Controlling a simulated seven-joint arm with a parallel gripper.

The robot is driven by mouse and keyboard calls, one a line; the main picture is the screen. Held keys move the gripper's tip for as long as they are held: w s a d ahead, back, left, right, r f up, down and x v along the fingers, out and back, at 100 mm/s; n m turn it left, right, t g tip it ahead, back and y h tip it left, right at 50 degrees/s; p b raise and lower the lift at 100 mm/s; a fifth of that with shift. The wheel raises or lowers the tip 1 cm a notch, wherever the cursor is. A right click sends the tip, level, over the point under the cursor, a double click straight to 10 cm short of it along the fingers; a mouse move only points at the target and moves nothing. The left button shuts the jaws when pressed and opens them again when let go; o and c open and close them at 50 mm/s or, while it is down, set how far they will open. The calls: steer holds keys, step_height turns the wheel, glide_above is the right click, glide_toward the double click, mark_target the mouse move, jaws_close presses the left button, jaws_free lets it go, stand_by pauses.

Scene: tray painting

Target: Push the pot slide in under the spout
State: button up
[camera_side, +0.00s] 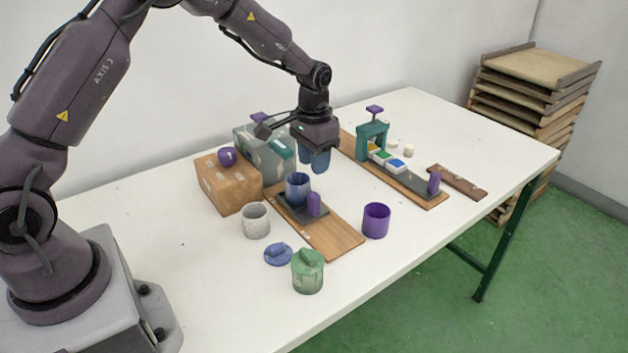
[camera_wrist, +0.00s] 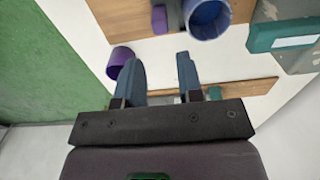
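The pot slide (camera_side: 318,217) is a dark plate on a wooden board (camera_side: 334,240), carrying a blue pot (camera_side: 297,189) and an upright purple handle (camera_side: 314,204). In the wrist view the pot (camera_wrist: 207,20) and handle (camera_wrist: 159,19) show at the top. A grey box with a teal front (camera_side: 281,149), seemingly the spout's housing, stands behind the slide; the wrist view shows its teal part (camera_wrist: 284,36) to the right, apart from the pot. The spout itself is not clear. My gripper (camera_side: 314,161) hangs above and behind the pot. Its fingers (camera_wrist: 160,65) are apart and empty.
A cardboard box (camera_side: 229,187) with a purple knob stands left of the slide. A purple cup (camera_side: 376,220), grey cup (camera_side: 255,221), green jar (camera_side: 308,272) and blue lid (camera_side: 278,254) stand nearby. A second board with a teal arch (camera_side: 372,134) lies right.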

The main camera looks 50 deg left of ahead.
mark_target(315, 195)
step_height(315, 195, up, 2)
steer(key=shift+r, duration=0.2)
steer(key=shift+o, duration=1.4)
steer(key=shift+d, duration=0.2)
steer(key=d+f+m+y, duration=0.2)
steer(key=d+m, duration=0.3)
steer(key=m, duration=0.3)
steer(key=a+f+m, duration=0.2)
steer(key=f+m, duration=0.1)
steer(key=f, duration=0.1)
steer(key=a+f+m+y, duration=0.1)
steer(key=a+f+m, duration=0.1)
steer(key=f+m, duration=0.1)
steer(key=a+f+m+y, duration=0.1)
steer(key=a+f+m, duration=0.1)
steer(key=f+m, duration=0.2)
steer(key=shift+a+f, duration=0.1)
steer(key=shift+f, duration=0.4)
steer(key=shift+c, duration=0.2)
